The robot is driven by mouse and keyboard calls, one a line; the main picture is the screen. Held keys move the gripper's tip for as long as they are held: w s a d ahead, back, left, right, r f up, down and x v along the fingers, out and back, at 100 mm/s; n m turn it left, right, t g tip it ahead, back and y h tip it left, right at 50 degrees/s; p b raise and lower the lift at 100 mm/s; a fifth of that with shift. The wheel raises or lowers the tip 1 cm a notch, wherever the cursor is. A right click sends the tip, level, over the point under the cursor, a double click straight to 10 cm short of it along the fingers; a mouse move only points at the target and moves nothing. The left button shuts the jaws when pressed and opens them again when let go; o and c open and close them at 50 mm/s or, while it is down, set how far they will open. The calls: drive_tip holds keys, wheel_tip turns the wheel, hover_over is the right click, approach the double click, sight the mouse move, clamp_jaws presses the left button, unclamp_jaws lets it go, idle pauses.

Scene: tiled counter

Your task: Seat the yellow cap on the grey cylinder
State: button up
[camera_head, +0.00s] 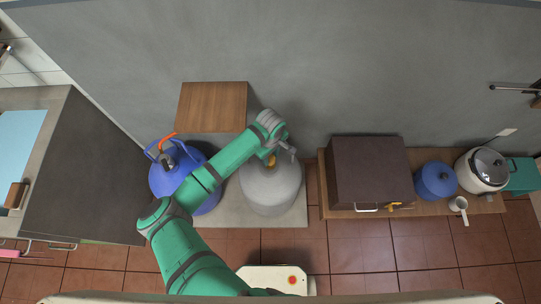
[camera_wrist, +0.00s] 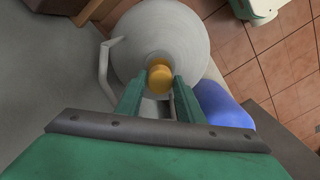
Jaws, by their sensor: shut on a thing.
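The grey cylinder (camera_head: 270,192) stands on a pale slab in the head view, just below my gripper (camera_head: 273,157). Its rounded top (camera_wrist: 165,25) and a pale handle loop show in the wrist view. The yellow cap (camera_wrist: 160,79) sits between the tips of my two green fingers (camera_wrist: 158,88), and my gripper is shut on it. The cap lies over the middle of the cylinder's top, in line with its neck. I cannot tell whether cap and neck touch. In the head view the cap (camera_head: 271,160) is partly hidden by my gripper.
A blue cylinder (camera_head: 186,186) with an orange fitting stands left of the grey one, partly behind my arm. A wooden box (camera_head: 212,106) is at the wall. Right, a low bench holds a dark oven (camera_head: 370,170), blue pot (camera_head: 435,181) and rice cooker (camera_head: 482,172).

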drive_tip(key=shift+f, duration=1.65)
idle(1.4)
drive_tip(key=o, duration=1.2)
wheel_tip(320, 180, up, 11)
drive_tip(key=shift+f, duration=0.1)
